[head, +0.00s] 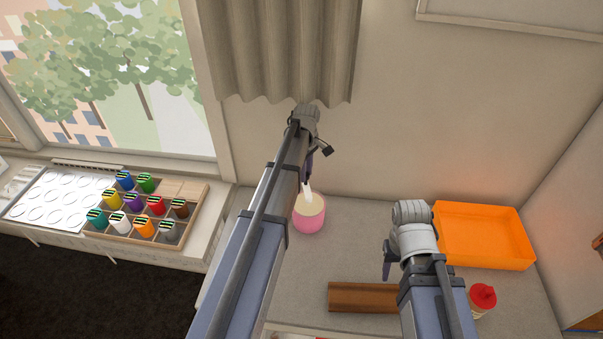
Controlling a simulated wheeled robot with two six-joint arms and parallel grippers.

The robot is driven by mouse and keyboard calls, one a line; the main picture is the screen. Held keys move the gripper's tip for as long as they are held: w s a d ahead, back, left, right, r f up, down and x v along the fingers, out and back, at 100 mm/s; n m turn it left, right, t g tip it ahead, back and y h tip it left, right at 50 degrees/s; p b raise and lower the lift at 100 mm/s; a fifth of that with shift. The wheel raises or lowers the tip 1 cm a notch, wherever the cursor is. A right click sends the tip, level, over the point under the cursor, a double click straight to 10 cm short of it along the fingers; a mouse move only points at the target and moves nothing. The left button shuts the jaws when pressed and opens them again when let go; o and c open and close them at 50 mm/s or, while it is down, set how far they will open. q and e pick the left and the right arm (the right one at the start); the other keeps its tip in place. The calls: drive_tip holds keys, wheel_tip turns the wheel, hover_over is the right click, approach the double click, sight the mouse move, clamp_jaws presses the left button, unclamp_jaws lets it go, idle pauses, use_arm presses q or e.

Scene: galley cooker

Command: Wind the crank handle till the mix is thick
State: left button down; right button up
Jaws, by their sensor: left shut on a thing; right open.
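A pink cup (310,222) with a pale cream mix in it stands on the grey counter against the wall. My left gripper (307,178) is above the cup, largely hidden by its own arm. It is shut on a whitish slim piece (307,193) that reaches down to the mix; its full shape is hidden. I cannot make out a crank handle. My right gripper (388,270) is open and empty above the counter, right of the cup and apart from it.
An orange tray (483,258) is at the right. A brown wooden block (360,298) and a red-topped container (482,296) are near my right arm. On the left sill are a wooden rack (189,188) of several coloured pots and a white panel (52,200). A curtain hangs behind.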

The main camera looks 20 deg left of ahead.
use_arm(q)
drive_tip(key=d+m, duration=0.1)
drive_tip(key=m, duration=0.2)
drive_tip(key=d+m, duration=0.1)
drive_tip(key=m, duration=0.1)
drive_tip(key=shift+w+d+m, duration=0.3)
drive_tip(key=shift+w, duration=0.1)
drive_tip(key=d+m, duration=0.1)
drive_tip(key=m, duration=0.1)
drive_tip(key=shift+d+m, duration=0.15)
drive_tip(key=shift+m, duration=0.15)
drive_tip(key=d+m, duration=0.1)
drive_tip(key=m, duration=0.2)
drive_tip(key=shift+s+d+m, duration=0.3)
drive_tip(key=shift+s+d, duration=0.05)
drive_tip(key=m, duration=0.1)
drive_tip(key=s+d+m, duration=0.1)
drive_tip(key=m, duration=0.1)
drive_tip(key=d+m, duration=0.1)
drive_tip(key=m, duration=0.1)
drive_tip(key=shift+s, duration=0.35)
drive_tip(key=m, duration=0.2)
drive_tip(key=s+m, duration=0.1)
drive_tip(key=shift+s+d+m, duration=0.2)
drive_tip(key=shift+d+m, duration=0.1)
drive_tip(key=shift+m, duration=0.1)
drive_tip(key=shift+s+d+m, duration=0.1)
drive_tip(key=shift+s+m, duration=0.5)
drive_tip(key=shift+m, duration=0.7)
